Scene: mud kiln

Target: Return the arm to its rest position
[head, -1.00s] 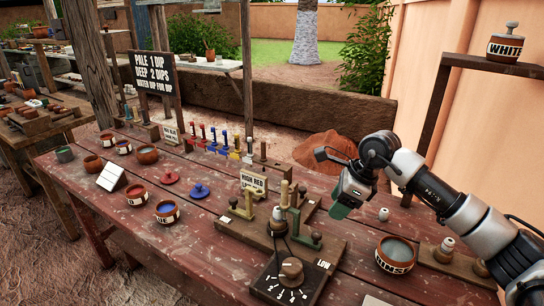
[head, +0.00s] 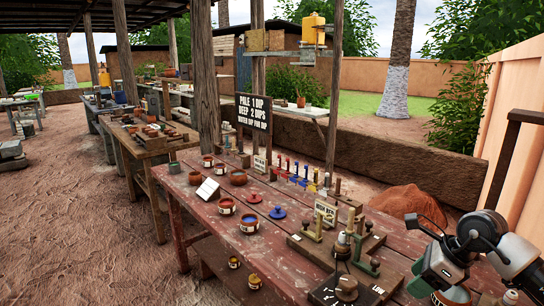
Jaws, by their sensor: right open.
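My right arm comes in at the lower right corner. Its gripper (head: 424,283) hangs over the right end of the red wooden table (head: 285,262), and its fingers are open. I see nothing held in it. It is to the right of the wooden stand with upright pegs (head: 368,266) and of the dial box (head: 345,288), which the bottom edge cuts. My left gripper is not in view.
Small labelled pots (head: 249,223), a red lid (head: 255,198), a blue lid (head: 277,212) and a row of coloured-handled tools stand on the table. A black sign (head: 253,112) rises behind. A post (head: 500,160) stands at right. Open dirt ground lies left.

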